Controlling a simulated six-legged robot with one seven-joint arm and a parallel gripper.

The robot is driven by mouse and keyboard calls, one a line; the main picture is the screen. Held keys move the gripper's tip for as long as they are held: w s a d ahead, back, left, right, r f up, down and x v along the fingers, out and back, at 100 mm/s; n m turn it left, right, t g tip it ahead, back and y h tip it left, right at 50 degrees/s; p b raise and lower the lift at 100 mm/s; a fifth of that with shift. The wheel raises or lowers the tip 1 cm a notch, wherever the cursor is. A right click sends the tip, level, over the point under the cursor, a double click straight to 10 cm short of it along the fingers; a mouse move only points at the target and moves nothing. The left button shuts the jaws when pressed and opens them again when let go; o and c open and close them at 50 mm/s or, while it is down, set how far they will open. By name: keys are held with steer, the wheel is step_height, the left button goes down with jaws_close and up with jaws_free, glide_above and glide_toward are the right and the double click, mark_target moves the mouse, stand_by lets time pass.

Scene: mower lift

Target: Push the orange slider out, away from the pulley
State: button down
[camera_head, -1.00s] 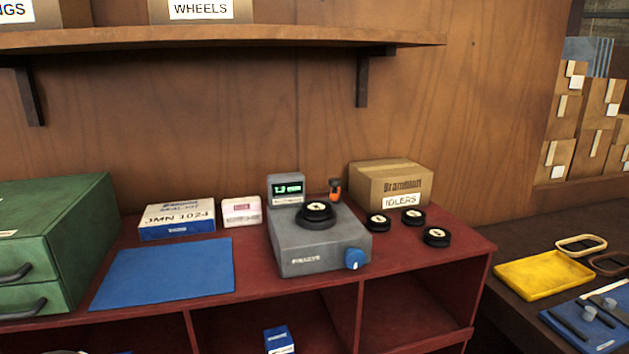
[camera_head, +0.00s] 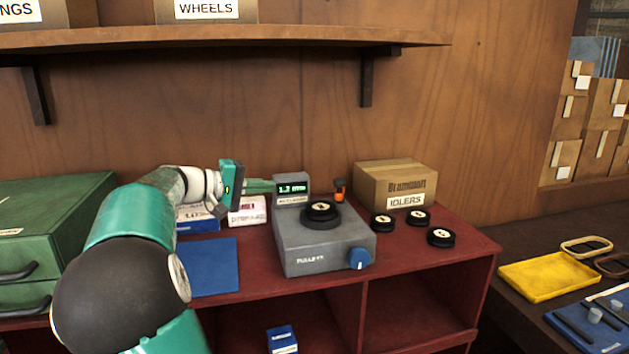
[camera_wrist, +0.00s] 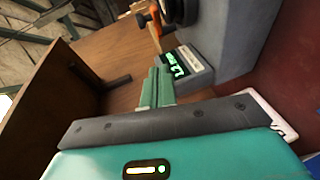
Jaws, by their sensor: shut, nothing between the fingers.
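The black pulley (camera_head: 321,210) lies flat on top of the tester. In the wrist view the slider (camera_wrist: 142,19) shows near the top edge, beside the dark pulley (camera_wrist: 181,10). My gripper (camera_head: 268,186) is shut and empty, its green fingers pointing right at the left edge of the display (camera_head: 292,189). In the wrist view its fingertips (camera_wrist: 158,72) are beside the display (camera_wrist: 183,68), short of the slider. Whether they touch the display I cannot tell.
An IDLERS box (camera_head: 395,184) stands behind right of the tester, with small black wheels (camera_head: 382,223) in front. A pink-and-white box (camera_head: 247,210) lies below my gripper. A blue mat (camera_head: 212,267) is left of the tester. A shelf (camera_head: 270,34) overhangs the back.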

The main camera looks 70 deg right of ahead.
mark_target(303, 175)
steer(key=shift+s+d+r+m+g, duration=0.15)
steer(key=shift+d+r+g, duration=0.15)
steer(key=shift+d+r, duration=0.1)
steer(key=shift+s+d+r+m+g, duration=0.1)
steer(key=shift+d+r+m+g, duration=0.05)
steer(key=shift+d+r+g, duration=0.2)
steer(key=x, duration=0.9)
steer(key=shift+s+d+r, duration=0.15)
steer(key=shift+d, duration=0.05)
steer(key=s, duration=0.3)
steer(key=shift+s+f, duration=0.25)
steer(key=shift+s+d+f, duration=0.1)
steer(key=shift+s, duration=0.3)
